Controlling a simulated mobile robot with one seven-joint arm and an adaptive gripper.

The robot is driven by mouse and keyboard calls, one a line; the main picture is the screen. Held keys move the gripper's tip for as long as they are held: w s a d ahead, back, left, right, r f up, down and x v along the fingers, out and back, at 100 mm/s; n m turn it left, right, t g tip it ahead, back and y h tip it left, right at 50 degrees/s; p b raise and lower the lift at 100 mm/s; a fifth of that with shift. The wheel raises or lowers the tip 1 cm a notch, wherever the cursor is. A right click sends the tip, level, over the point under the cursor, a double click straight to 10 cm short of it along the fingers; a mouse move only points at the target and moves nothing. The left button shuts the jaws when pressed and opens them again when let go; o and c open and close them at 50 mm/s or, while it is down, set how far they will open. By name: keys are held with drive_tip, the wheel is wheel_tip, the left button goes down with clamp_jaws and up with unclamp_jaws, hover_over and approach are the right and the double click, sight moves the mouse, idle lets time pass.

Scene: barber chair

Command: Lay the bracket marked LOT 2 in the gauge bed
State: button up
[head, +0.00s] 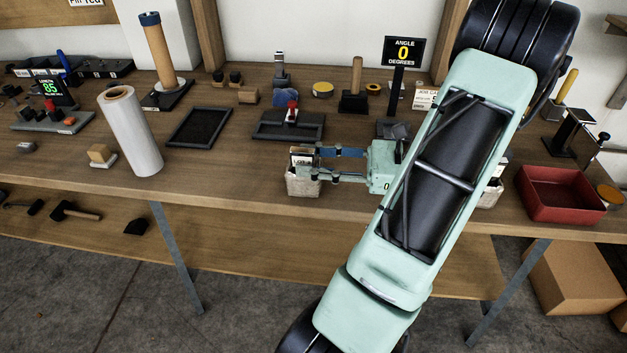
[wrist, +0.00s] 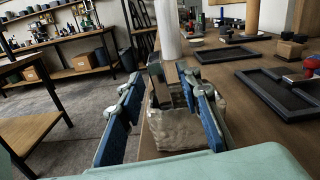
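My gripper (head: 308,162) reaches left from the arm over a small pale bin (head: 303,186). Its two blue fingers are apart in the wrist view (wrist: 163,88), with the bin (wrist: 182,130) below and between them. A card with dark print (head: 303,158) stands at the bin's top; its lettering is too small to read. Dark and brown upright pieces (wrist: 172,74) show in the bin between the fingers; I cannot tell whether one is the LOT 2 bracket. A sign reading ANGLE 0 DEGREES (head: 403,52) stands behind a dark block (head: 393,130), partly hidden by my arm; the gauge bed is not clearly identifiable.
A white roll (head: 131,132) stands left of the bin. Dark trays (head: 199,127) and a red-knobbed fixture (head: 288,126) lie behind it. A second pale bin (head: 490,194) is partly hidden by my arm. A red tray (head: 562,196) sits at right. The bench's front edge is close.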

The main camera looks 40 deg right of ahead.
drive_tip(key=x, duration=0.2)
drive_tip(key=b+x, duration=0.1)
drive_tip(key=x, duration=0.4)
drive_tip(key=shift+w+a+f+b, duration=0.1)
drive_tip(key=shift+w+f+b, duration=0.1)
drive_tip(key=shift+f+b, duration=0.15)
drive_tip(key=shift+c, duration=0.3)
clamp_jaws()
